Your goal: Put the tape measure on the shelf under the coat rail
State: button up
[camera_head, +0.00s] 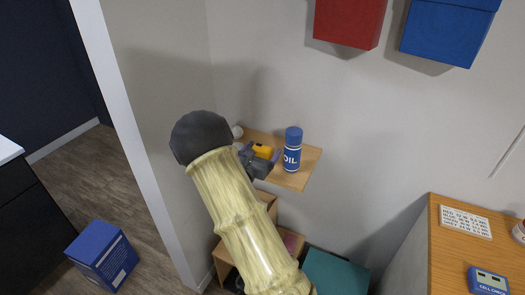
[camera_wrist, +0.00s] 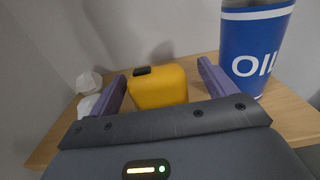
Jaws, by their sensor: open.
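The yellow tape measure (camera_wrist: 158,87) with a black part on its top sits on a small wooden shelf in the corner. It also shows in the head view (camera_head: 263,151), partly hidden by my gripper. My gripper (camera_wrist: 165,88) is open, with its two purple fingers on either side of the tape measure and apart from it at the visible gaps. In the head view my gripper (camera_head: 258,160) is over the wooden shelf (camera_head: 297,179). I cannot make out a coat rail in either view.
A blue oil can (camera_head: 292,150) stands on the shelf just right of my gripper. Crumpled white items (camera_wrist: 88,82) lie at the left. Red (camera_head: 349,20) and blue (camera_head: 450,27) boxes hang above. A wooden desk (camera_head: 455,262) stands at right, and a blue box (camera_head: 101,257) is on the floor.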

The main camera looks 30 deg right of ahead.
jog(key=b+v, duration=0.1)
jog(key=v, duration=1)
jog(key=shift+a, duration=0.2)
jog(key=s+d+f+m+g+y, duration=0.2)
jog(key=s+m+g, duration=0.45)
jog(key=s, duration=0.25)
jog(key=s+d+f+m+g+y, duration=0.1)
jog(key=s+f+m+g+y, duration=0.1)
jog(key=s+m+g, duration=0.45)
jog(key=s+a+r+m+t+y, duration=0.1)
jog(key=s+a+m+t+y, duration=0.3)
jog(key=a+m+y, duration=0.6)
jog(key=a+m, duration=0.1)
jog(key=m, duration=0.1)
jog(key=shift+a+r+m+t, duration=0.25)
jog(key=shift+m+t, duration=0.05)
jog(key=shift+s, duration=0.15)
